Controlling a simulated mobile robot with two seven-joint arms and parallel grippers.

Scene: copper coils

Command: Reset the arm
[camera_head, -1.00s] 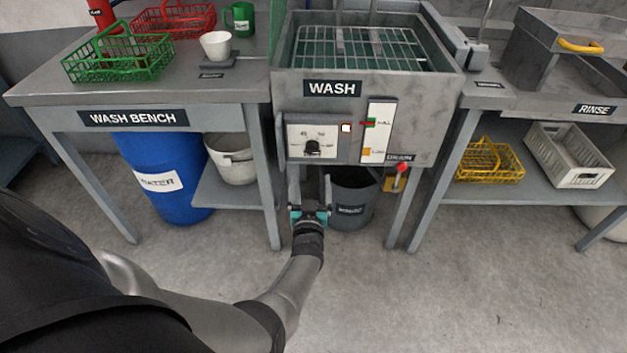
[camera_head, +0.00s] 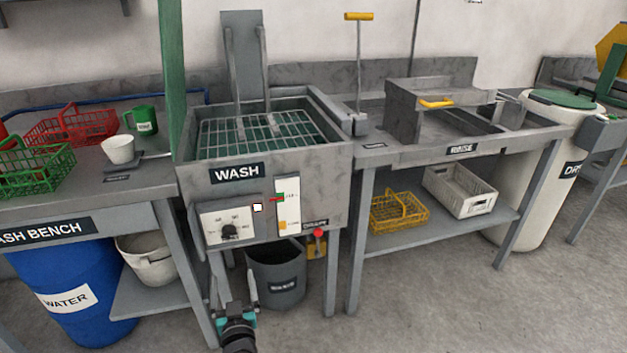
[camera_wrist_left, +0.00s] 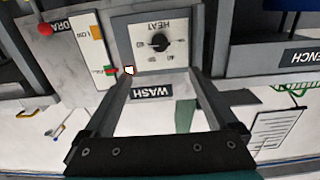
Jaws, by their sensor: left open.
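My left gripper (camera_head: 233,287) is at the bottom of the head view, in front of the lower part of the wash station (camera_head: 300,205). Its two fingers are apart with nothing between them. In the left wrist view, which looks upside down, the open fingers (camera_wrist_left: 162,88) frame the WASH label (camera_wrist_left: 151,92), with the HEAT dial (camera_wrist_left: 159,42) beyond them. The gripper looks clear of the panel, though the exact gap is hard to judge. My right gripper is out of view.
A grey bucket (camera_head: 277,290) stands under the wash station close to my left gripper. The wash bench (camera_head: 130,200) is at left, with a blue water barrel (camera_head: 75,300) below. Open floor (camera_head: 440,310) lies in front.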

